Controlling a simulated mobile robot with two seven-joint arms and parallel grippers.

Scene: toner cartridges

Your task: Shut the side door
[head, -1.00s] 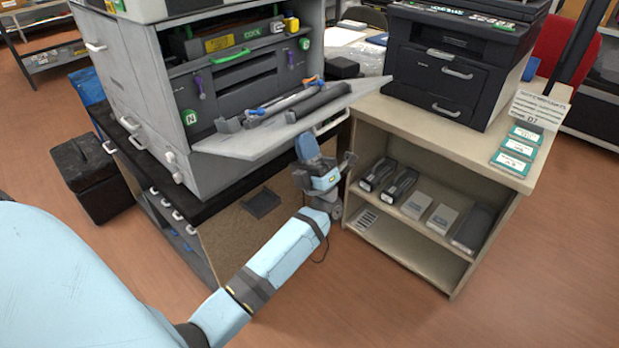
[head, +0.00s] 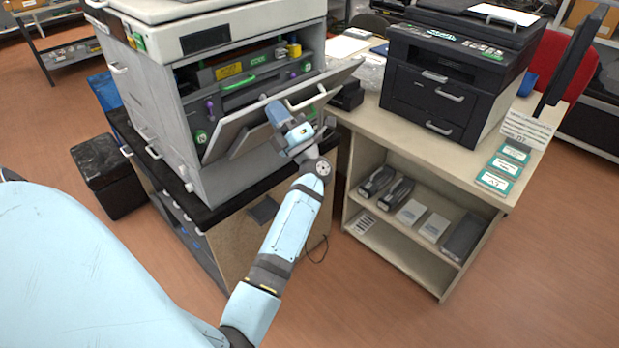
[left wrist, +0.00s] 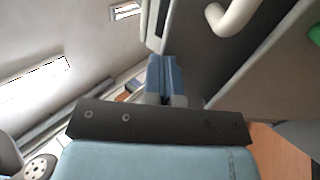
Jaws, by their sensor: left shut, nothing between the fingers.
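The side door (head: 335,80) of the large grey printer (head: 160,90) is a light grey panel hinged at its lower edge. It stands partly raised, tilted outward, with the opening above it still showing. Its white bar handle (head: 306,98) faces me. My left gripper (head: 277,112) is shut and empty against or very near the door's outer face, left of the handle; contact is hard to tell. In the left wrist view the shut blue fingers (left wrist: 166,78) are beside the panel (left wrist: 190,45), with the handle (left wrist: 235,14) to the right. My right gripper is not in view.
Inside the printer show green and purple levers and a yellow-labelled unit (head: 230,70). A black printer (head: 455,85) stands on the beige shelf desk (head: 400,135) at the right, with cartridges (head: 395,195) below. A black box (head: 108,175) is on the floor at left.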

